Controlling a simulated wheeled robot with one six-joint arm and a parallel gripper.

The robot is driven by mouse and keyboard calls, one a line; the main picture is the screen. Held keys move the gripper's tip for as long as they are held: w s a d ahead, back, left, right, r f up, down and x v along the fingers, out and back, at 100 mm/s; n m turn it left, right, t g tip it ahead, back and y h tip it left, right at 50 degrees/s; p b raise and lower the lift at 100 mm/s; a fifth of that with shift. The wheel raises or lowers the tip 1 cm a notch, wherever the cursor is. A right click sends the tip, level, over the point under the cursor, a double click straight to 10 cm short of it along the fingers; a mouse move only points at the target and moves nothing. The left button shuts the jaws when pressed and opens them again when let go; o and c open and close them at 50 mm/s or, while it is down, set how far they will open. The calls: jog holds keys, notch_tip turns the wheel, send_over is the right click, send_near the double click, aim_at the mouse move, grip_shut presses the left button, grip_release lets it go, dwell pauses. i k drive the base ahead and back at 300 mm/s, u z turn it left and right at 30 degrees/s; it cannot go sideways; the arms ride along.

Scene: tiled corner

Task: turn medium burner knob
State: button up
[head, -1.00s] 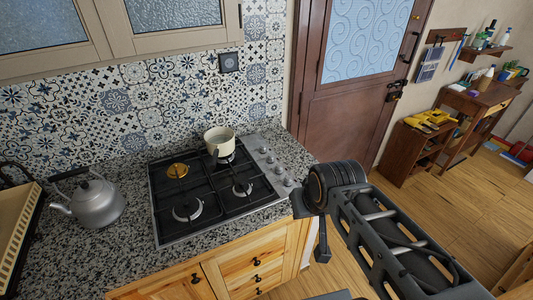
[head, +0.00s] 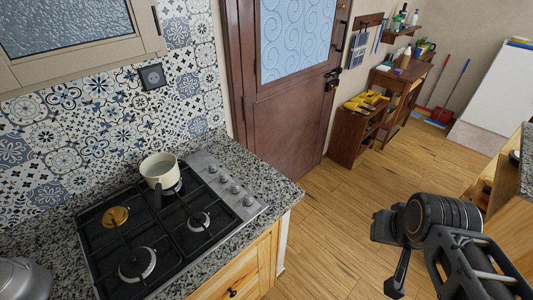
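A black gas stove (head: 170,243) with a steel frame is set in the granite counter. Several silver knobs (head: 237,189) run in a row along its right-hand steel strip. Which one belongs to the medium burner I cannot tell. A burner with a brass-coloured cap (head: 116,217), a front burner (head: 137,264) and a right burner (head: 199,221) are bare. A cream pot (head: 160,170) stands over the back right burner. My gripper (head: 396,274) hangs over the floor, well right of the knobs and the counter. It is seen edge-on, and its finger gap does not show.
A grey kettle (head: 22,280) is at the lower left, cut by the frame edge. A brown door (head: 285,110) stands behind the counter's right end. Wooden floor (head: 340,215) is open between the counter and my arm. A second counter is at the far right.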

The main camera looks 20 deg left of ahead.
aim_at(212, 169)
jog(key=z, duration=0.6)
jog(key=i, duration=1.15)
jog(key=u, duration=2.55)
jog(key=i, duration=0.5)
